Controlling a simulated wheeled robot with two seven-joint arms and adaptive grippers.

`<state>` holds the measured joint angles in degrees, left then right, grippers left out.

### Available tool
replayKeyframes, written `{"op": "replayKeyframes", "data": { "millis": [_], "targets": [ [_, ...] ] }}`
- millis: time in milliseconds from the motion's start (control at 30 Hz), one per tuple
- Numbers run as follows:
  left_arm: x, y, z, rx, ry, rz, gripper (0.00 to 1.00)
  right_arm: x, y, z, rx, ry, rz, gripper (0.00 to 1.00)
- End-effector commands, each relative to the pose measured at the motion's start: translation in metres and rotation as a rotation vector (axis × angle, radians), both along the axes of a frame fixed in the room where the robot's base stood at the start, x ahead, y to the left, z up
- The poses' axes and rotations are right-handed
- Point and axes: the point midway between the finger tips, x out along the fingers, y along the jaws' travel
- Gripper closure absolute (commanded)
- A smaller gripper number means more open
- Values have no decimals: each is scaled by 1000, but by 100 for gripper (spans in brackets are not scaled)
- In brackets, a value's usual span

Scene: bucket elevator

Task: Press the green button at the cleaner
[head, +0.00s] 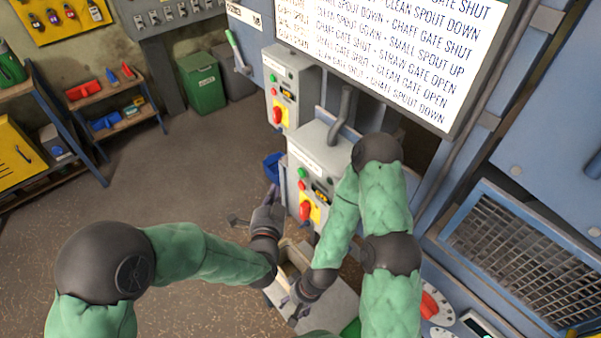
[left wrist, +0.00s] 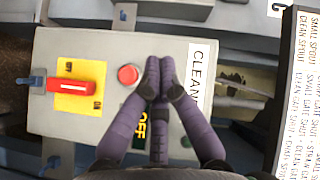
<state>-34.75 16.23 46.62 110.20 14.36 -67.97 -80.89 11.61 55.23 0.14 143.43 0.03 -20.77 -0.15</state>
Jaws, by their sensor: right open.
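In the left wrist view a grey control box (left wrist: 60,122) has a label (left wrist: 197,75) starting "CLEAN". It carries a red button (left wrist: 129,75), a red switch (left wrist: 70,87) on a yellow plate, and a display reading OFF (left wrist: 142,132). My left gripper (left wrist: 160,64) is shut and empty, its fingertips over the face between red button and label. No green button shows there; the fingers cover that spot. In the head view my left gripper (head: 272,192) is beside the lower grey box (head: 325,160), which has a green button (head: 301,172). My right gripper (head: 297,305) is open and lower down.
A second grey control box (head: 288,68) stands behind the lower one. A large sign (head: 385,50) hangs above. A wire-mesh panel (head: 515,255) is at right. Open floor (head: 185,165) lies to the left.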

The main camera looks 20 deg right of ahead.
Motion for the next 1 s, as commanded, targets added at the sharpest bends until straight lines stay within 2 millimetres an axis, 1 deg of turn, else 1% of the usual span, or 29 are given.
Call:
{"op": "replayKeyframes", "data": {
  "millis": [33,267,300,500,700,1000],
  "targets": [
    [2,-8,0,0,-1,-3,100,0,0,1,0,0,0,38],
    [11,-34,0,0,0,-1,100,0,0,3,0,0,0,38],
    [13,-38,0,-1,-2,-1,100,0,0,0,0,-1,0,38],
    [19,-52,0,-1,-2,0,100,0,0,-3,0,0,0,38],
    [21,-58,0,0,0,0,100,0,0,-4,0,0,0,38],
    [21,-58,0,0,-1,0,100,0,0,-4,0,0,0,38]
  ]
}}
